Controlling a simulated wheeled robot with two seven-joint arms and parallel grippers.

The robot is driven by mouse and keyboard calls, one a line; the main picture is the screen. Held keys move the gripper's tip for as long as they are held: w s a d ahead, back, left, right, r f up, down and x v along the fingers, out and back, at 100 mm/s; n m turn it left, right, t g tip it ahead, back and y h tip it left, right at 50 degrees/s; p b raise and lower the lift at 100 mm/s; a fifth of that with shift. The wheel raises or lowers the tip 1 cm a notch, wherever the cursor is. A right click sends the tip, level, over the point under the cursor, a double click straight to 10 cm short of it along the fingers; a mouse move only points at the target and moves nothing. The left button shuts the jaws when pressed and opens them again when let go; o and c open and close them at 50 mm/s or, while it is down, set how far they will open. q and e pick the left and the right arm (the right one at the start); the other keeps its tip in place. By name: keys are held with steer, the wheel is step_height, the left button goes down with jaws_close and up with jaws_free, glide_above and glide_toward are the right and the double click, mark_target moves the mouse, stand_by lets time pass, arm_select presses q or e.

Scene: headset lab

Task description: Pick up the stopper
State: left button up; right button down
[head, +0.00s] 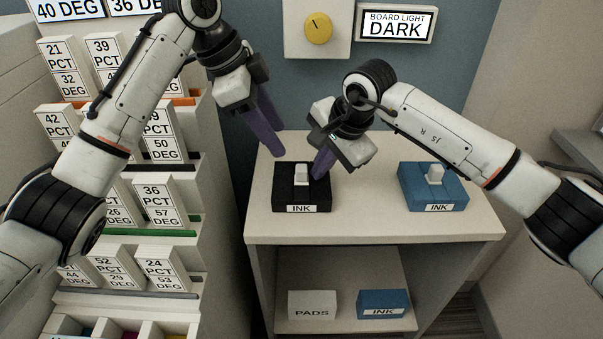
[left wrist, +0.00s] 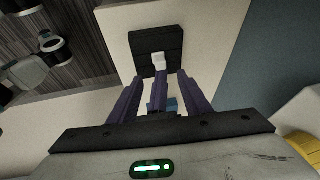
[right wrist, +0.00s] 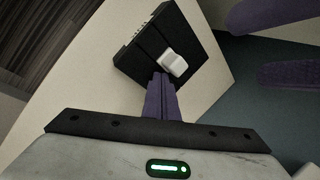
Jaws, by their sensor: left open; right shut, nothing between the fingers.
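A pale stopper (head: 301,173) stands upright in the black ink block (head: 290,203) on the cabinet top. It also shows in the left wrist view (left wrist: 159,61) and the right wrist view (right wrist: 172,62). My right gripper (head: 318,172) is shut and empty, its purple fingertips close beside the stopper on its right; I cannot tell whether they touch. My left gripper (head: 281,140) is open and empty, above and behind the black block. A second pale stopper (head: 435,173) stands in the blue ink block (head: 420,197) to the right.
The cabinet top (head: 375,222) is clear between and in front of the blocks. Its lower shelf holds a PADS box (head: 312,305) and a blue INK box (head: 383,303). A rack of labelled cards (head: 155,205) stands left. A yellow dial (head: 318,28) is on the wall behind.

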mark_target(299, 168)
arm_select(q)
steer(key=x, duration=1.1)
steer(key=shift+d, duration=0.2)
jaws_close()
